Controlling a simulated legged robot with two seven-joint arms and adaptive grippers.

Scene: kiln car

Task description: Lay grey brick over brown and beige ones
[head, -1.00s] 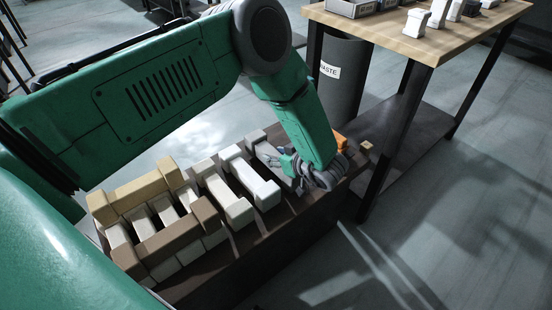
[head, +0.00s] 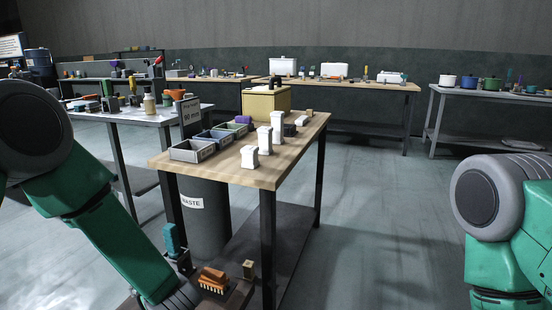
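The grey, brown and beige bricks do not show in the head view now; the part of the kiln car that bears them lies below the picture. Only a dark far end of the car (head: 238,294) shows at the bottom edge. My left arm comes in from the left and slopes down to the bottom edge. It is cut off near the wrist, so its gripper is out of the picture. My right arm shows at the right edge, and its gripper is also out of the picture.
An orange brush (head: 213,278), a teal item (head: 172,240) and a small wooden block (head: 249,269) are near the bottom. A wooden table (head: 228,173) bears open bins (head: 193,151) and white pieces (head: 249,157). A waste bin (head: 207,222) stands under it. Floor right of the table is clear.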

